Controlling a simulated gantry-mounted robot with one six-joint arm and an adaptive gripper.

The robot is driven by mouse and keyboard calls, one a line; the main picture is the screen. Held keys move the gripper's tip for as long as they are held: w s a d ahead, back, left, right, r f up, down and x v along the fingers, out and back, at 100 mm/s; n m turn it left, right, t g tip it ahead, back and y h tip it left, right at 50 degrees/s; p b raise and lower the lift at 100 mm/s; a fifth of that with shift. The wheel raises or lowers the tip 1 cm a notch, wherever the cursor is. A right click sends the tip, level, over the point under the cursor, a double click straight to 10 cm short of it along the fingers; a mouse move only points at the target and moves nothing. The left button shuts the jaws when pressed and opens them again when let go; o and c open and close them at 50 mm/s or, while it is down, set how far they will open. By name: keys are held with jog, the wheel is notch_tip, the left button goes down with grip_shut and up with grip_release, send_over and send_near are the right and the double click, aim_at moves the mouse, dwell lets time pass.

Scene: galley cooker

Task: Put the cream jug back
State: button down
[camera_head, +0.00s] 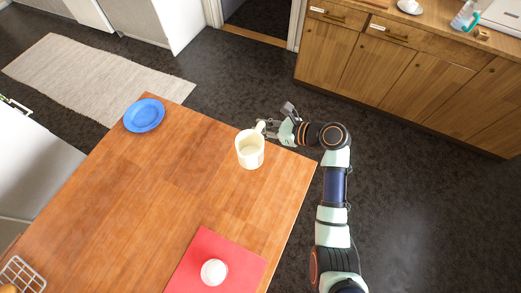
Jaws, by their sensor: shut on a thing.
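The cream jug (250,152) is a cream-coloured, open-topped vessel near the far right edge of the wooden table. It looks upright. My gripper (262,127) reaches in from the right and is shut on the jug's upper right side, where the handle seems to be. The fingertips are small and partly hidden by the jug. I cannot tell whether the jug's base touches the table or is just above it.
A blue plate (144,115) lies at the table's far left corner. A red mat (190,275) with a white round vessel (214,272) is at the front. A wire rack (22,275) is at the lower left. The wooden table (170,200) is clear in the middle.

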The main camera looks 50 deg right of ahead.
notch_tip(320, 180, down, 13)
jog(key=b, duration=0.4)
jog(key=shift+b, duration=0.4)
jog(key=shift+r, duration=0.15)
jog(key=c, duration=1.1)
grip_release()
jog(key=shift+o, duration=0.2)
